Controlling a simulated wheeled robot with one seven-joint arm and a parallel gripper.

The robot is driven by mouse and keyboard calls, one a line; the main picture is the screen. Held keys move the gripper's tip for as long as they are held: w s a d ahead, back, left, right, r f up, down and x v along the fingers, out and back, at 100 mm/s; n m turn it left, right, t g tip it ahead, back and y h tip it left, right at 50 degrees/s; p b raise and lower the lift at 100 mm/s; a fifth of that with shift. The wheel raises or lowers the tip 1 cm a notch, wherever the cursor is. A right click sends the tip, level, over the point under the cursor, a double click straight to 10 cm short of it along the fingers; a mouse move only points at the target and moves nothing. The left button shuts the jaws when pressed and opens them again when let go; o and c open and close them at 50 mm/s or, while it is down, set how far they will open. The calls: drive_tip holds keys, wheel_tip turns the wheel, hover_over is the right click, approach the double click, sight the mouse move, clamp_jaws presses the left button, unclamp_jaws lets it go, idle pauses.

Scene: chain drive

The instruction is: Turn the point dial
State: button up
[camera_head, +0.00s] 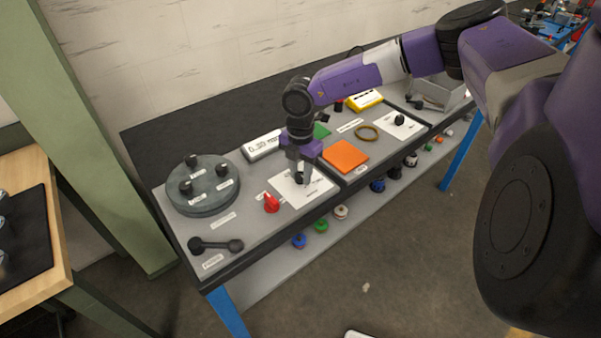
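A white plate (316,188) lies on the grey bench top, with a small dark knob (299,178) on it. My gripper (303,180) points down right at this knob, and its fingers partly hide it. I cannot tell whether the fingers touch or grip the knob. A second white plate (385,125) farther right carries another black knob (400,119). The labels are too small to read, so I cannot tell for sure which knob is the point dial. A display box (262,145) reading about 0.30 mm stands behind, to the left of my gripper.
A red pointed part (271,204) stands just left of the plate. A round grey turntable with black posts (202,187) and a black bar (215,245) are farther left. An orange pad (345,156), a brass ring (367,133) and a yellow box (366,99) lie right.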

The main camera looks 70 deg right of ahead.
clamp_jaws()
drive_tip(key=shift+n, duration=0.3)
drive_tip(key=n+b, duration=0.2)
drive_tip(key=n, duration=0.3)
drive_tip(key=n+b, duration=0.2)
drive_tip(key=n, duration=0.3)
drive_tip(key=shift+n, duration=0.4)
drive_tip(key=n+b, duration=0.1)
drive_tip(key=n, duration=0.5)
drive_tip(key=shift+b, duration=0.3)
drive_tip(key=n, duration=0.6)
drive_tip(key=shift+b, duration=0.4)
drive_tip(key=shift+n, duration=0.3)
